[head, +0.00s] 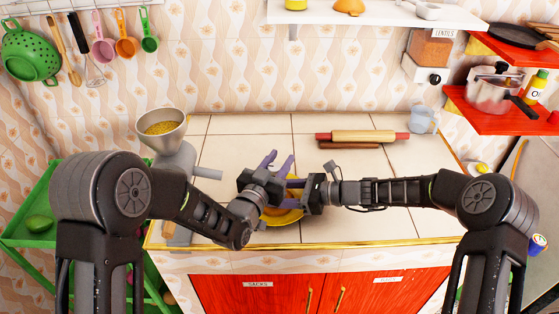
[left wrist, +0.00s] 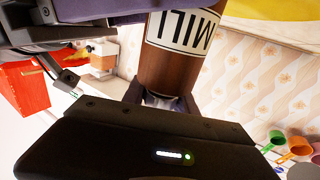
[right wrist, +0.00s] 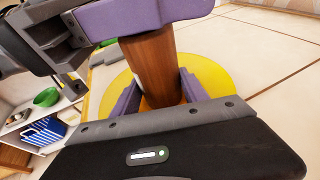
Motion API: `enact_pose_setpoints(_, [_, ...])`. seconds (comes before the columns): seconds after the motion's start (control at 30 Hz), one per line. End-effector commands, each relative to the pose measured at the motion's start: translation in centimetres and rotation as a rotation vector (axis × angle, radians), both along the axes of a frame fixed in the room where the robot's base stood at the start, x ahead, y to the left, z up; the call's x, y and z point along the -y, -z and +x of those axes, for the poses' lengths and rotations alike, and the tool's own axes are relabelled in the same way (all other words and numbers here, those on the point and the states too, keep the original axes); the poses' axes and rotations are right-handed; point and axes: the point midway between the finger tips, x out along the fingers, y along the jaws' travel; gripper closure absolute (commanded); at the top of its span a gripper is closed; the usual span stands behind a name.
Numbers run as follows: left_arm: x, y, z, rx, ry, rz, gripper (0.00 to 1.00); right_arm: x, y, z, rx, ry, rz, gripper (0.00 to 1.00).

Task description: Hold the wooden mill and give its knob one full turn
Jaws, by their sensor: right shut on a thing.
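The wooden mill (left wrist: 172,62) is a brown cylinder with a white label reading MILL, upside down in the left wrist view. Its wooden body also shows in the right wrist view (right wrist: 152,62), above a yellow plate (right wrist: 215,75). My right gripper (right wrist: 158,84) is shut on the body, a purple finger on each side. My left gripper (head: 279,159) has its purple fingers apart in the head view, close beside the right gripper. In the left wrist view its fingers lie either side of the mill's near end. The knob is not clearly visible; grippers mostly hide the mill in the head view.
A grey grinder with a grain-filled bowl (head: 162,128) stands at the counter's left. A rolling pin (head: 362,136) lies at the back, with a glass jug (head: 423,119) to its right. Tiles between the grippers and the rolling pin are clear.

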Motion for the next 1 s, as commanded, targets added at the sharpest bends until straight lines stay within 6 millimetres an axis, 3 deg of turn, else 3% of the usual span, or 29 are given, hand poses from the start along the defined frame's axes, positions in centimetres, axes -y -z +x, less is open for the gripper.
enact_pose_setpoints(0.4, [0.00, -0.01, -0.01, 0.000, 0.000, 0.000, 1.00, -0.01, -0.04, 0.01, 0.000, 0.000, 0.000, 0.90])
enact_pose_setpoints(0.67, [-0.01, -0.02, 0.02, 0.000, 0.014, -0.001, 1.00, -0.01, -0.04, 0.02, 0.000, 0.000, 0.001, 0.90])
enact_pose_setpoints(1.0, [0.41, -0.13, -0.19, 0.004, 0.209, -0.004, 1.00, -0.02, -0.04, 0.00, 0.000, 0.000, 0.001, 0.90])
